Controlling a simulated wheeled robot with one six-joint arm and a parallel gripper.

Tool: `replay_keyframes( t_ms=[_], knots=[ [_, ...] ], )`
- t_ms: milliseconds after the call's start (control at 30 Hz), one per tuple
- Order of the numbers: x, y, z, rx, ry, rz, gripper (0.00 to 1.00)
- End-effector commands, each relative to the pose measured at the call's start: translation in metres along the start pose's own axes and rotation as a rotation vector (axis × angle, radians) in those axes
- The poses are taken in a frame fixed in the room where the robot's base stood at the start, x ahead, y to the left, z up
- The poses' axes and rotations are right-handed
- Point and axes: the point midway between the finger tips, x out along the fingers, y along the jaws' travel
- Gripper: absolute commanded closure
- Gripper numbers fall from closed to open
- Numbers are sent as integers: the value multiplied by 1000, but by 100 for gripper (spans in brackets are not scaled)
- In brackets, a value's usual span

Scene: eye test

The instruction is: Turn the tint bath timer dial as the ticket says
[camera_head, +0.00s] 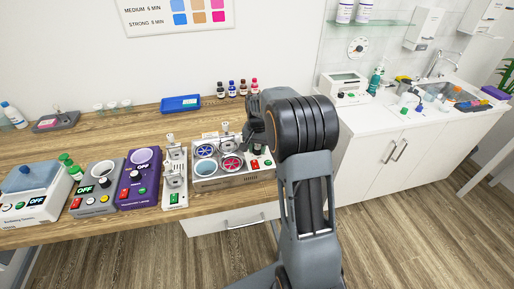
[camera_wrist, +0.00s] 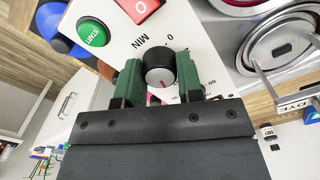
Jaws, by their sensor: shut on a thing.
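The timer dial (camera_wrist: 159,57) is a round black-and-silver knob with a red mark, on a white panel in the wrist view. My gripper (camera_wrist: 159,76) has its green fingers shut on the dial, one on each side. The red mark is on the knob's lower edge in the picture. A 0 and MIN are printed near the dial; other scale figures are partly hidden by the fingers. In the head view, the tint bath (camera_head: 222,180) has blue and red wells, and my arm covers its right end. I cannot make out a ticket.
Beside the dial are a green START button (camera_wrist: 92,33) and a red switch (camera_wrist: 138,8). A purple device (camera_head: 140,180) and other machines stand left of the bath. Several small bottles (camera_head: 238,90) and a blue tray (camera_head: 181,103) stand behind. A sink counter (camera_head: 400,125) is at right.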

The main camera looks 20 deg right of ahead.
Motion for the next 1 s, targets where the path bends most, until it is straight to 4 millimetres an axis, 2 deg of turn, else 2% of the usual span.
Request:
replay_keyframes(
  t_ms=[300, 800, 833, 1000],
  knots=[
    [-3, -1, -2, 96, 9, -5, 90],
    [-3, -1, -2, 111, 9, -6, 90],
    [-3, -1, -2, 111, 9, -6, 65],
    [-2, -1, -1, 111, 6, -4, 49]
  ],
)
